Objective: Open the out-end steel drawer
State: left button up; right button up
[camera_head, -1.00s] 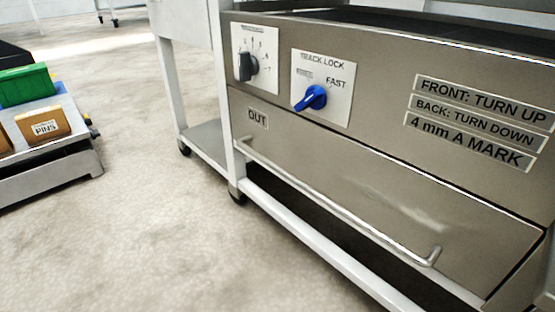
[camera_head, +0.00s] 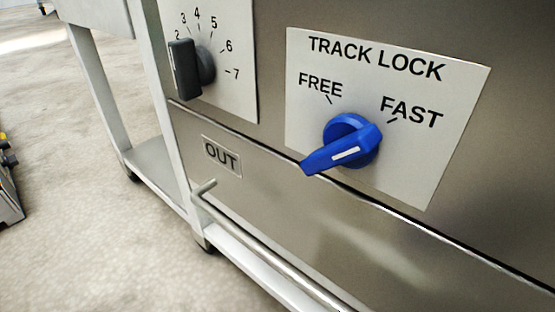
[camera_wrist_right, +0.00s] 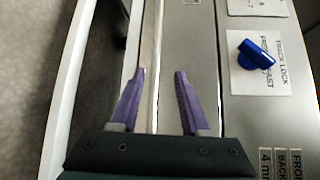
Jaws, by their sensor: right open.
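The steel drawer (camera_head: 190,135) has a plain front with an OUT label (camera_head: 221,155). Its front looks flush with the panel above in the head view. A round metal bar handle (camera_head: 262,247) runs along the drawer and leaves the picture at the bottom. In the right wrist view my right gripper (camera_wrist_right: 158,75) is open, with two purple fingers spread apart. A pale strip, apparently the handle, runs lengthwise between the fingers; contact cannot be told. The drawer front (camera_wrist_right: 190,60) lies to its right. My left gripper is not in view.
Above the drawer are a blue track lock knob (camera_head: 350,142), also in the right wrist view (camera_wrist_right: 256,53), and a black numbered dial (camera_head: 190,68). A white frame rail (camera_wrist_right: 68,90) runs left of my right gripper. Open carpet (camera_head: 70,230) lies at left.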

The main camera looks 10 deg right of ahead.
aim_at(331, 301)
jog(key=shift+w+d+f, duration=0.15)
jog(key=shift+w, duration=0.2)
jog(key=w, duration=0.2)
jog(key=w+b, duration=0.1)
jog(key=w, duration=0.1)
jog(key=w+f, duration=0.1)
jog(key=w, duration=0.1)
jog(key=shift+w+d+f, duration=0.1)
jog(key=shift+w+d, duration=0.15)
jog(key=shift+d, duration=0.1)
jog(key=shift+s, duration=0.4)
jog(key=shift+w, duration=0.25)
jog(key=c, duration=0.5)
grip_shut()
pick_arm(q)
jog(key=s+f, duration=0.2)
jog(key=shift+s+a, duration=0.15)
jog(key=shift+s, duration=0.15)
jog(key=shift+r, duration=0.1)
